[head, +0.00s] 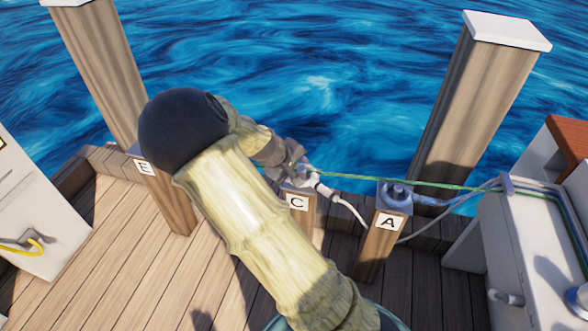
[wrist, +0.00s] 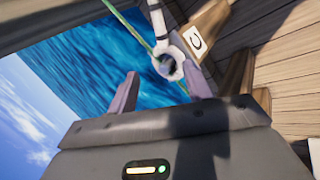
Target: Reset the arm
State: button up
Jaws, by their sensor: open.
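My gripper (head: 288,160) is at the end of my outstretched arm, near the top of the short post marked C (head: 299,203). In the wrist view my gripper (wrist: 161,80) is open, with its two grey fingers apart.
A green line (head: 410,182) runs from near post C past post A (head: 385,230) to the white boat side (head: 525,240) at right. Post E (head: 165,195) stands left. Tall pilings (head: 480,95) rise behind. Open deck lies front left; water lies beyond.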

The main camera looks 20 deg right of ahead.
jog(key=shift+s+d, duration=0.1)
dwell(0.3)
jog(key=s+a+r+m+y, duration=0.3)
jog(key=s, duration=0.6)
jog(key=s+a+r+m+y, duration=0.2)
jog(key=s+a+r+y, duration=0.1)
jog(key=s, duration=0.7)
notch_tip(320, 180, up, 20)
jog(key=p, duration=1.9)
jog(key=shift+a+f, duration=0.15)
jog(key=shift+f, duration=0.05)
